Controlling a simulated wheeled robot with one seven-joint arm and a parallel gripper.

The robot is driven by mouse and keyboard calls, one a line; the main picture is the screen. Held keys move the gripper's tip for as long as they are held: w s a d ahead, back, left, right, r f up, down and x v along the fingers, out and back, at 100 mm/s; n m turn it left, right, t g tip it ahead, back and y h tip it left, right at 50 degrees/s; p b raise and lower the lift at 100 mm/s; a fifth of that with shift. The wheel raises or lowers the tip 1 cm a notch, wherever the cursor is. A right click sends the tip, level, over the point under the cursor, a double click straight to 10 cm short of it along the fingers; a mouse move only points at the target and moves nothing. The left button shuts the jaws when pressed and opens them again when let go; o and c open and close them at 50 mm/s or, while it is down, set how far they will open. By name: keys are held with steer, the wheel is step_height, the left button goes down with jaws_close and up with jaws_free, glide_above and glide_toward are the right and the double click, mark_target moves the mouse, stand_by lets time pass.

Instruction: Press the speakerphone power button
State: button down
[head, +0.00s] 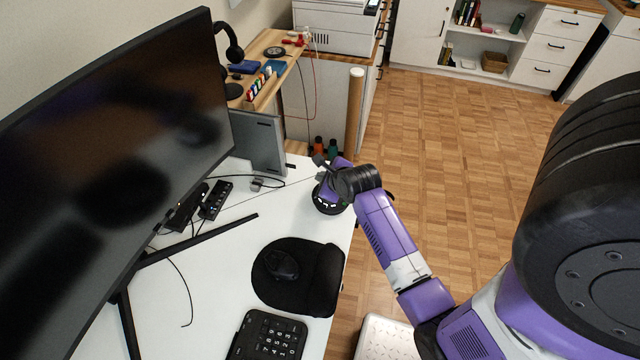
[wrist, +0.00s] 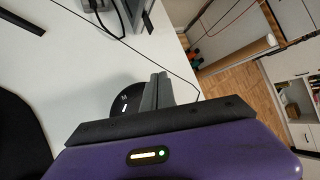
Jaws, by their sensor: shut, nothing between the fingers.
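The speakerphone (head: 328,203) is a round black device with small white marks near the far right edge of the white desk (head: 215,290). My gripper (head: 319,162) is at the speakerphone, over its far side, and partly covers it in the head view. In the wrist view the shut grey fingers (wrist: 157,92) are together and empty, just right of the dark speakerphone (wrist: 124,101), overlapping its edge. I cannot tell whether the fingertips touch it. The power button cannot be made out for certain.
A large monitor (head: 110,150) fills the left. A black mouse pad (head: 320,280) with a mouse and a keypad (head: 268,338) lie nearer. A grey panel-like object (head: 258,142) stands behind, and a thin cable crosses the desk near the speakerphone. Floor is open at right.

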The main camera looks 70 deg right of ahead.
steer(key=shift+f, duration=0.15)
steer(key=shift+f, duration=0.3)
steer(key=shift+f, duration=0.2)
stand_by(0.8)
steer(key=shift+r, duration=0.1)
steer(key=shift+r+p, duration=0.6)
steer(key=shift+p, duration=0.05)
step_height(320, 180, up, 6)
steer(key=p, duration=0.5)
steer(key=shift+p, duration=0.35)
stand_by(0.3)
